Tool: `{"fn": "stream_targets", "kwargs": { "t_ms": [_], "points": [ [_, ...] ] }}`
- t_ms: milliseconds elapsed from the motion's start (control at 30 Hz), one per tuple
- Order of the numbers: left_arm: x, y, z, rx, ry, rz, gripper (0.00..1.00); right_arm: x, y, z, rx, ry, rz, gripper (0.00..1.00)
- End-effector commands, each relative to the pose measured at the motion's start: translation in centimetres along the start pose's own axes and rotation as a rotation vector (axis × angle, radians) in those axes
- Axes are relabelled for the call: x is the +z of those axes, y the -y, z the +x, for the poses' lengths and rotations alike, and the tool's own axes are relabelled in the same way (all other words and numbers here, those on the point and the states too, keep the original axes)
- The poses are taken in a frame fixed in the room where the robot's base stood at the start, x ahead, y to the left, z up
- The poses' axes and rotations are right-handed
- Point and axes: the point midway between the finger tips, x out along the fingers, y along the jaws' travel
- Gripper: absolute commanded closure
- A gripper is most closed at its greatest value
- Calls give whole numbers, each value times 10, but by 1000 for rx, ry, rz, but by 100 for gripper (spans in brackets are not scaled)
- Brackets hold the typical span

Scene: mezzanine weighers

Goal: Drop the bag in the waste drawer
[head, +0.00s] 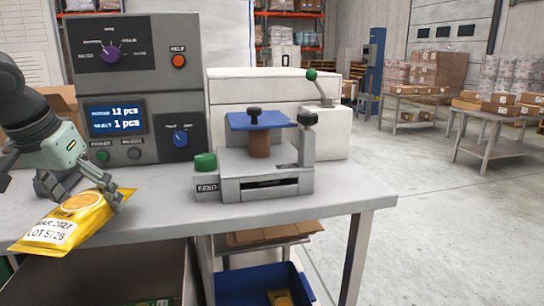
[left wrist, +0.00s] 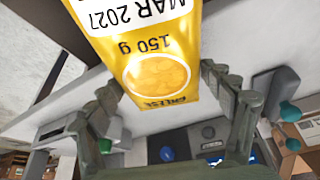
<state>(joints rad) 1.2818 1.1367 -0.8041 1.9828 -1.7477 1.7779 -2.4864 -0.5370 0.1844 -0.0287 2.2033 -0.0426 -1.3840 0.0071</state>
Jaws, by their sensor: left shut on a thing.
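A yellow bag (head: 68,222) printed "MAR 2027" and "LOT 5726" is in my left gripper (head: 108,196), tilted, in front of the table's left front edge. In the left wrist view the bag (left wrist: 160,75) lies between the two fingers of the left gripper (left wrist: 168,98), its "150 g" print showing. Below the table at the left is an open, dark-sided compartment (head: 95,275). A blue bin (head: 235,284) with a yellow packet inside stands lower right of it. I cannot tell from labels which is the waste drawer. My right gripper is not in view.
The grey table (head: 345,185) carries a control panel (head: 125,85) reading "12 pcs" and "1 pcs", and a sealing machine (head: 265,170) with a blue plate. Flat cardboard (head: 265,235) lies on a shelf above the blue bin.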

Motion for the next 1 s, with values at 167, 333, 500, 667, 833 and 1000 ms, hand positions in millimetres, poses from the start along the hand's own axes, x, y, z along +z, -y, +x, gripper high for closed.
{"fn": "stream_targets", "kwargs": {
  "t_ms": [167,333,500,667,833,1000],
  "points": [
    [0,0,0,0,-1,0,16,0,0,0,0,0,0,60],
    [0,0,0,0,-1,0,0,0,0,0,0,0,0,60],
    [0,0,0,0,-1,0,0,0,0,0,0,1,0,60],
    [0,0,-2,0,-1,0,0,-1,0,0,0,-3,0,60],
    [-2,0,-22,1,-6,0,0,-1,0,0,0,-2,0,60],
    [-2,-1,-60,2,-6,1,0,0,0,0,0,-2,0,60]
  ]
}}
